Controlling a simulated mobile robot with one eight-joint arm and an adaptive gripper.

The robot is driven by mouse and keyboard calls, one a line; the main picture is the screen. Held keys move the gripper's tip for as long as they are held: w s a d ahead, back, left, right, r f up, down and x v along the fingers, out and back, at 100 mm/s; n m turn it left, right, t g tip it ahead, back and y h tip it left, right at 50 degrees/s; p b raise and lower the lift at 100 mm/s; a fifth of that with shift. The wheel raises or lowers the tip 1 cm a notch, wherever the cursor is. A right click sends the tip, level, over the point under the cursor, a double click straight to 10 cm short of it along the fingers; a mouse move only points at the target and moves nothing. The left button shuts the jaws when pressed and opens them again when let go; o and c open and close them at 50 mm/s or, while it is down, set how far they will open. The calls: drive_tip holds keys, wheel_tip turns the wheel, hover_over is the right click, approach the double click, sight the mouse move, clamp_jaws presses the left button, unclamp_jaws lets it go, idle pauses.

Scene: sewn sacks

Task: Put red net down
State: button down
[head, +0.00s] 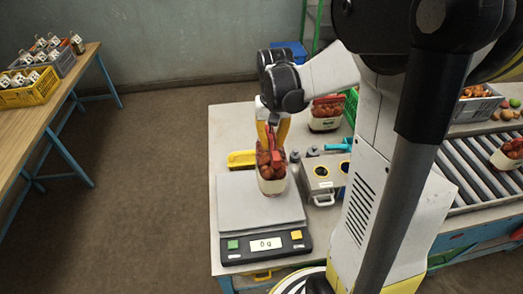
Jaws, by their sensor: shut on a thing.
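The red net (270,165) is a sack of reddish round produce with a pale band around its lower part. The net hangs upright at the right side of the scale (240,208). Its display (266,244) appears to read 0 g. Whether the net's bottom touches the plate I cannot tell from this angle.
A grey box with two round yellow-rimmed openings (323,180) stands right of the scale. A yellow tray (242,159) lies behind it. Another net (325,114) stands farther back. The scale plate's left part is bare. A roller conveyor (470,170) is at right.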

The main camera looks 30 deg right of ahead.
drive_tip(key=s+d+r, duration=0.1)
drive_tip(key=d+r, duration=0.3)
drive_tip(key=d, duration=0.3)
drive_tip(key=shift+r, duration=0.15)
